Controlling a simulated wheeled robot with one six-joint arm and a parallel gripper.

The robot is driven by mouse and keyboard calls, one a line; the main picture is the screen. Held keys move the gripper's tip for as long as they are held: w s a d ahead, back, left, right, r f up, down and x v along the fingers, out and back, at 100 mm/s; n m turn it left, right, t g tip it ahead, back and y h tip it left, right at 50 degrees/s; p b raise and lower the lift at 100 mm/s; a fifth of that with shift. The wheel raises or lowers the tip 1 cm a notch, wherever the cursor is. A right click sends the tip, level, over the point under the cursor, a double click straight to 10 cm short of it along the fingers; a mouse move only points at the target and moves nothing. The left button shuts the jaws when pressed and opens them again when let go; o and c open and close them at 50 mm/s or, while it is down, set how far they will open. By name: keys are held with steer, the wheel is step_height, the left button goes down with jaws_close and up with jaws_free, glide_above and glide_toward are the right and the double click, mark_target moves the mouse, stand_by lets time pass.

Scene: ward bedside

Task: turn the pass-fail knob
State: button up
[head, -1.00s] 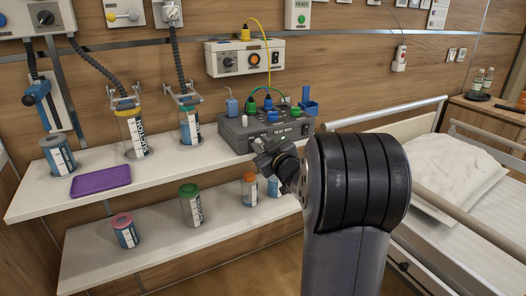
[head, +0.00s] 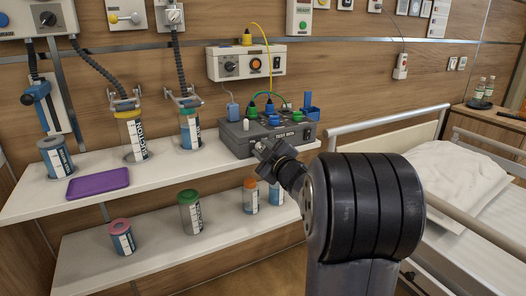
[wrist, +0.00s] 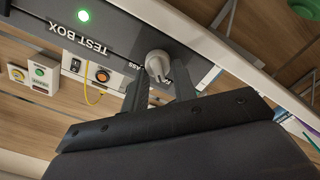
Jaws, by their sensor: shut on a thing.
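The grey test box (head: 236,140) stands on the upper shelf, its front face partly hidden by my arm in the head view. In the wrist view the test box (wrist: 40,15) shows its lettering and a lit green lamp (wrist: 83,15). The pale grey pass-fail knob (wrist: 157,62) sticks out of the front face, with a partly hidden label beside it. My gripper (wrist: 159,78) has one finger on each side of the knob and is shut on it. In the head view my gripper (head: 264,150) is at the front of the box, its fingertips hard to make out.
Plugs and cables stand on the box top. A purple tray (head: 97,183) and canisters are on the upper shelf (head: 150,175) to the left. Several capped jars stand on the lower shelf (head: 160,248). A bed (head: 460,190) with a rail is at the right.

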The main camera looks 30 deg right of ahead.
steer(key=o, duration=1)
steer(key=shift+s, duration=0.1)
steer(key=s+p, duration=0.1)
steer(key=s, duration=0.9)
steer(key=shift+s+d+p, duration=0.15)
steer(key=shift+s+p, duration=0.15)
steer(key=shift+p, duration=0.1)
